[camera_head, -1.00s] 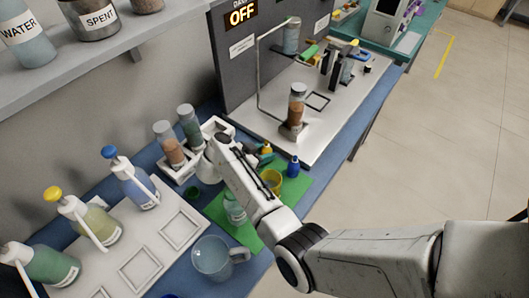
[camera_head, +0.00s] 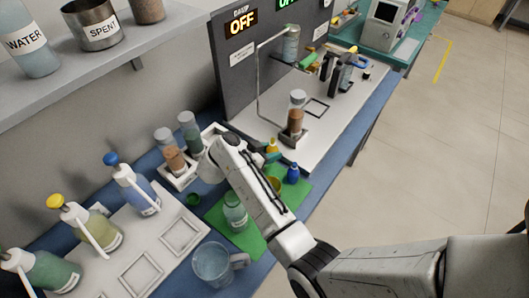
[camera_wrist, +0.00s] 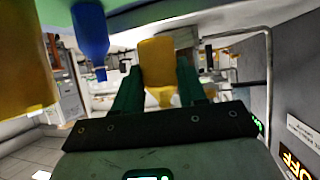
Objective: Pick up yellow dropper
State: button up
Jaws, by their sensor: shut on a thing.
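The yellow dropper (camera_wrist: 157,58) is between the dark green fingers of my gripper (camera_wrist: 159,78) in the wrist view, and the gripper is shut on it. In the head view the yellow dropper (camera_head: 272,144) shows as a small yellow shape just past the tip of my gripper (camera_head: 270,156). My wrist and fingers partly hide it. It appears to be held a little above the bench. The blue dropper (camera_head: 293,173) stands on the green mat nearby, and it also shows at upper left in the wrist view (camera_wrist: 90,32).
A yellow cup (camera_head: 275,184) and a glass bottle (camera_head: 235,212) stand on the green mat (camera_head: 297,193), close to my arm. A glass beaker (camera_head: 212,263) is nearer. Two jars stand in a white rack (camera_head: 180,180). The white apparatus base (camera_head: 320,140) lies beyond.

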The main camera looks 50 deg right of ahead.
jog(key=s+r, duration=0.7)
jog(key=s, duration=0.4)
jog(key=shift+s+d, duration=0.2)
jog(key=shift+d, duration=0.1)
jog(key=shift+s+r, duration=0.1)
jog(key=shift+s, duration=0.05)
dwell(0.4)
